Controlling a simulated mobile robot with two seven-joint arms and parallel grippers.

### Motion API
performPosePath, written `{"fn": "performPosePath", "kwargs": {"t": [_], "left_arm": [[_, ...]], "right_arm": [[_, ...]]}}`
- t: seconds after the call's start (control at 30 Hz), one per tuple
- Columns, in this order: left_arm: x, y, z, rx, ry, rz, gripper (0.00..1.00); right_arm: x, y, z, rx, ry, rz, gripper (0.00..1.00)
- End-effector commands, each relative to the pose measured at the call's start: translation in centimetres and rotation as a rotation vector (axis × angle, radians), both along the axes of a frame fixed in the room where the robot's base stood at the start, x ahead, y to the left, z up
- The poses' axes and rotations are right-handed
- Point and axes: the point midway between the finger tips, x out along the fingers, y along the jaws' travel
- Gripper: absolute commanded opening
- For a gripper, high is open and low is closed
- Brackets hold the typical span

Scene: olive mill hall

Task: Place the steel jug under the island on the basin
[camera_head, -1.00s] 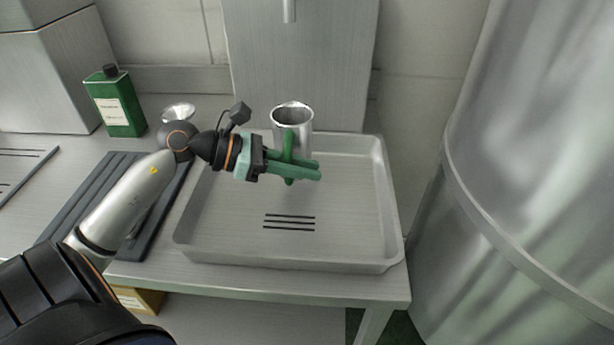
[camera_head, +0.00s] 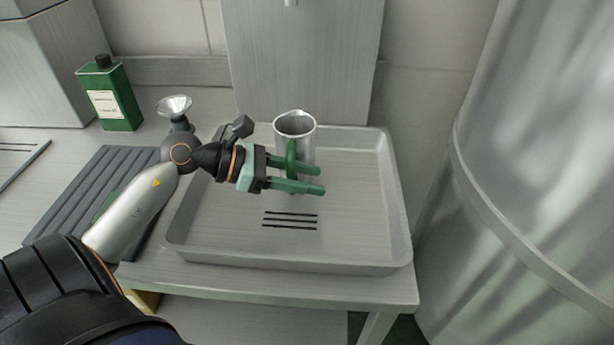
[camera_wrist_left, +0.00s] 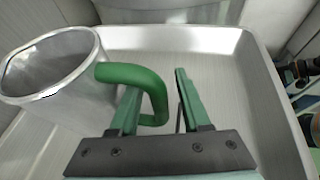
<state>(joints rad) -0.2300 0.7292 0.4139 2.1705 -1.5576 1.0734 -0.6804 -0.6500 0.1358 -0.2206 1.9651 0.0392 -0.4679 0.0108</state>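The steel jug (camera_head: 304,131) stands upright in the back part of the shallow steel basin (camera_head: 290,258). Its green handle (camera_head: 291,158) faces my left gripper. My left gripper (camera_head: 310,180) has its green fingers spread, one on each side of the handle. In the left wrist view, the jug (camera_wrist_left: 50,75) is at the left, and its handle (camera_wrist_left: 135,75) curves down between the open fingers (camera_wrist_left: 155,95), with a gap visible beside the right finger. The jug's base is partly hidden by the gripper.
A green bottle (camera_head: 112,95) and a small metal funnel-like cup (camera_head: 173,104) stand left of the basin. A dark ribbed mat (camera_head: 85,190) lies on the counter. A large metal tank (camera_head: 520,150) stands at the right. The basin's front is bare, with dark slots (camera_head: 290,220).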

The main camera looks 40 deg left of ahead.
Motion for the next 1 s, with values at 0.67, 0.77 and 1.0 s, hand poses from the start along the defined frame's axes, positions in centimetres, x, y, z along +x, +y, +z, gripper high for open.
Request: {"fn": "performPosePath", "kwargs": {"t": [0.67,0.77,1.0], "left_arm": [[-2.8,3.0,1.9,0.001,0.001,0.002,0.49],[-3.9,4.2,2.7,-0.001,0.001,0.003,0.49],[-6.4,6.7,4.2,-0.001,-0.001,0.002,0.49]], "right_arm": [[-0.4,-0.1,-0.3,-0.003,0.008,-0.001,0.5],[-0.4,-0.1,-0.2,-0.003,0.008,-0.001,0.5],[-0.3,-0.2,0.2,-0.004,0.003,-0.003,0.5]]}}
